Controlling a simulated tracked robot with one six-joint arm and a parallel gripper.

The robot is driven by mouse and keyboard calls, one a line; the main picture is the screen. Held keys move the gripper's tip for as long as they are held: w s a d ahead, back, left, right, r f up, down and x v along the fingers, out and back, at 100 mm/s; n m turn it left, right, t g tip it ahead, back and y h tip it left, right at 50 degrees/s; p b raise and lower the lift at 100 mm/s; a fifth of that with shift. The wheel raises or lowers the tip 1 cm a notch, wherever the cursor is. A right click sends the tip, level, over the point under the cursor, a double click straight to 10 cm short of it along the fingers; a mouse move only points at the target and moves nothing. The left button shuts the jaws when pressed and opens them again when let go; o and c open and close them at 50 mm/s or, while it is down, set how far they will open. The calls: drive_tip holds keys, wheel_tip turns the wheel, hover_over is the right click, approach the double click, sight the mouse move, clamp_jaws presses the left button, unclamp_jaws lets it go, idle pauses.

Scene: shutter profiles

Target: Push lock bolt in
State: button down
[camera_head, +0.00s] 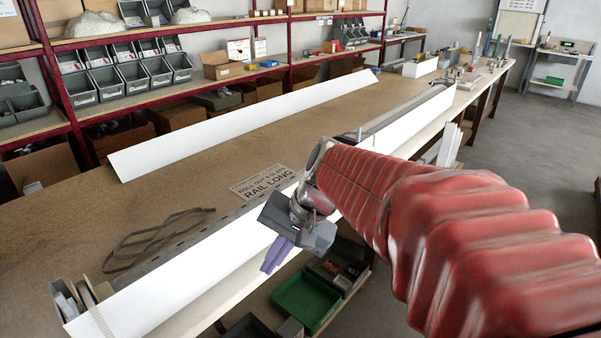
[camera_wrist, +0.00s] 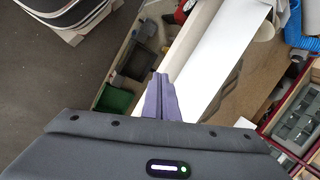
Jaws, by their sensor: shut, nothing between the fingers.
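My gripper (camera_head: 270,262) has purple fingers that are closed together and empty. In the head view it hangs in front of the white profile (camera_head: 165,288) along the bench's near edge, fingers pointing down. In the wrist view the closed fingers (camera_wrist: 160,80) lie beside the white profile (camera_wrist: 218,50). I cannot tell from these views whether they touch it. I cannot clearly make out the lock bolt; a small upright pin (camera_head: 360,134) shows near the profile beyond my arm, and I cannot tell whether it is the bolt. My arm covers part of the profile.
A second long white profile (camera_head: 245,122) lies further back on the brown bench (camera_head: 55,215). A dark strap (camera_head: 150,240) lies near a "RAIL LONG" label (camera_head: 265,183). A green bin (camera_head: 306,300) stands below the bench edge. Shelves with grey bins (camera_head: 140,78) stand behind.

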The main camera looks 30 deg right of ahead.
drive_tip(key=w+d+f+m+t+y, duration=0.25)
drive_tip(key=w+d+m, duration=0.4)
drive_tip(key=d, duration=0.35)
drive_tip(key=w+d+f+m+t+y, duration=0.1)
drive_tip(key=w+d+m+t+y, duration=0.2)
drive_tip(key=w+d+m, duration=0.45)
drive_tip(key=d+f+m+t+h, duration=0.1)
drive_tip(key=d+f+m+t, duration=0.1)
drive_tip(key=d, duration=0.7)
drive_tip(key=s+d+f+m+t+h, duration=0.1)
drive_tip(key=d+f+m+t, duration=0.2)
drive_tip(key=d, duration=0.7)
drive_tip(key=s+d+f+m+t+h, duration=0.1)
drive_tip(key=d+f+m+t, duration=0.2)
drive_tip(key=d, duration=0.7)
drive_tip(key=shift+s+f+m, duration=0.25)
drive_tip(key=shift+f+m, duration=0.15)
drive_tip(key=shift+m, duration=0.3)
drive_tip(key=x, duration=1.4)
drive_tip(key=shift+d, duration=0.25)
drive_tip(key=shift+w, duration=0.1)
